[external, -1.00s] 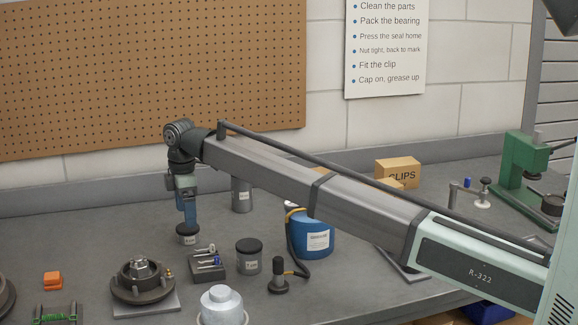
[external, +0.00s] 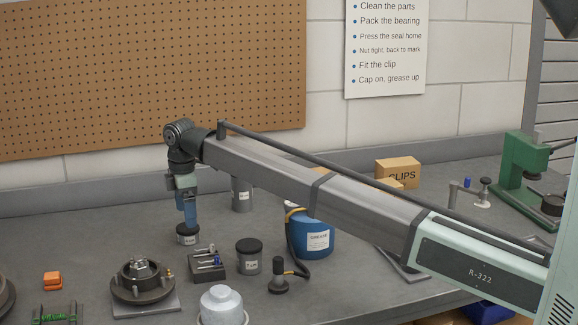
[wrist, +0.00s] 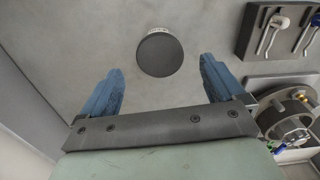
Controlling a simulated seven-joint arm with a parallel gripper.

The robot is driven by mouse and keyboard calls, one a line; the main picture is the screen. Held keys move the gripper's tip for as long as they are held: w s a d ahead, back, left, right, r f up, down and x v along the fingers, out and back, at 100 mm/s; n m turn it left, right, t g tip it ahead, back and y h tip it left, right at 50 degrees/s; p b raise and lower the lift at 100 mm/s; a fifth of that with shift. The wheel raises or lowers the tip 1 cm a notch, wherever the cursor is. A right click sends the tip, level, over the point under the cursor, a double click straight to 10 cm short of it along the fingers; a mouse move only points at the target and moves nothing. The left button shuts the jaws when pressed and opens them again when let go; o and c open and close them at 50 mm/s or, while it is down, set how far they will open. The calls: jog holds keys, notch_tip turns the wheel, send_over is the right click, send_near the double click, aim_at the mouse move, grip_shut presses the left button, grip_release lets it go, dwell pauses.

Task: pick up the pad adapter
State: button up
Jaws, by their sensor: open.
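A short cylinder with a dark round top and a white label (external: 187,236) stands upright on the bench under my gripper (external: 190,222). Its label is too small to read, so I cannot tell for certain that it is the pad adapter. In the wrist view, a dark round top (wrist: 160,53) lies just beyond the blue fingertips, roughly midway between their lines. My gripper (wrist: 158,76) is open, with nothing between its fingers. It points down; the external view does not show clearly how far the tips are above the cylinder.
A similar dark-topped can (external: 249,257) stands to the right, and a grey can (external: 242,195) behind. A blue grease tub (external: 313,236) stands farther right.

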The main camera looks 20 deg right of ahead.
aim_at(250, 244)
jog(key=s+d+r+m+t+y, duration=0.2)
jog(key=s+d+r+m, duration=0.25)
jog(key=s+d, duration=0.45)
jog(key=s+d+r+m+t+y, duration=0.1)
jog(key=s+d+r+m, duration=0.35)
jog(key=s, duration=0.75)
jog(key=shift+m, duration=0.5)
jog(key=w+f, duration=0.1)
jog(key=f, duration=0.5)
jog(key=w+f, duration=0.1)
jog(key=f, duration=0.1)
jog(key=shift+w+f, duration=0.35)
jog(key=shift+f, duration=0.05)
jog(key=shift+s+a+x, duration=0.15)
jog(key=shift+x, duration=1.2)
jog(key=shift+s+a+x, duration=0.15)
jog(key=shift+x, duration=1.25)
jog(key=c, duration=1.5)
jog(key=shift+r, duration=0.1)
